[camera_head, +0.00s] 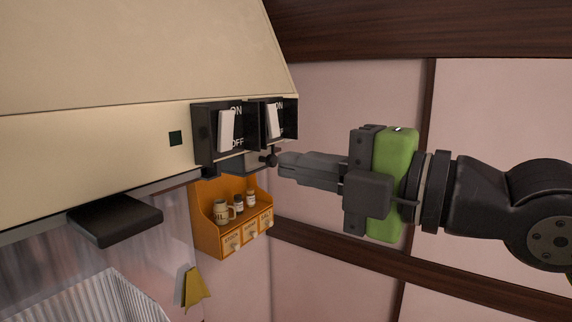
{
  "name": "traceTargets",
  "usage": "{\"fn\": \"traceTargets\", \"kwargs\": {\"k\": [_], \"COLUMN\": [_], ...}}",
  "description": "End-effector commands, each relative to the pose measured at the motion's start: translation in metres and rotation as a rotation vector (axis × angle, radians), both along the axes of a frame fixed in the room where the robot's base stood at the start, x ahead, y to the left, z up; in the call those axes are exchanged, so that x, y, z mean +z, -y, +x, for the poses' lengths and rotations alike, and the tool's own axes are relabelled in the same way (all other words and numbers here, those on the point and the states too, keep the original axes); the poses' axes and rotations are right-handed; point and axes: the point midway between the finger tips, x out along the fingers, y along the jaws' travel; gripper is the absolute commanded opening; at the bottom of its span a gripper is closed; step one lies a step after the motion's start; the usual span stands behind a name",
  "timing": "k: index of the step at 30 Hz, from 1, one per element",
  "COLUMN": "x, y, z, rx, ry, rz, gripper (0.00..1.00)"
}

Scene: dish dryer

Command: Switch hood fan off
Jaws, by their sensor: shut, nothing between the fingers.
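The cream range hood (90,140) fills the upper left of the view. Two black switch boxes sit at the right end of its front band. The left switch (226,131) and the right switch (272,121) each have a white rocker, with ON printed above and OFF below. Which way each rocker is tipped is hard to tell. My gripper (283,164) is shut and empty. It comes in from the right, with its fingertips just below and right of the right switch, close to the small dark knob (270,158) under the hood. Whether it touches anything is unclear.
An orange spice rack (207,227) with small jars hangs on the wall below the switches. A black block (115,219) sticks out under the hood at left. A yellow object (194,287) hangs lower down. Free room lies right of the hood, before the pink wall (345,100).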

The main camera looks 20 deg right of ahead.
Motion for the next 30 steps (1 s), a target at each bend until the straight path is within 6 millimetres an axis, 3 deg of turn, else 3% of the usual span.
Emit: {"fn": "traceTargets", "kwargs": {"k": [6,12,30], "x": [-0.007,-0.011,-0.016], "y": [0.025,0.038,0.037], "z": [-0.035,-0.053,-0.051], "rx": [0.001,0.002,-0.006], "ry": [0.002,-0.001,-0.051], "rz": [0.002,-0.001,0.042], "gripper": [0.0,0.0,0.0]}}
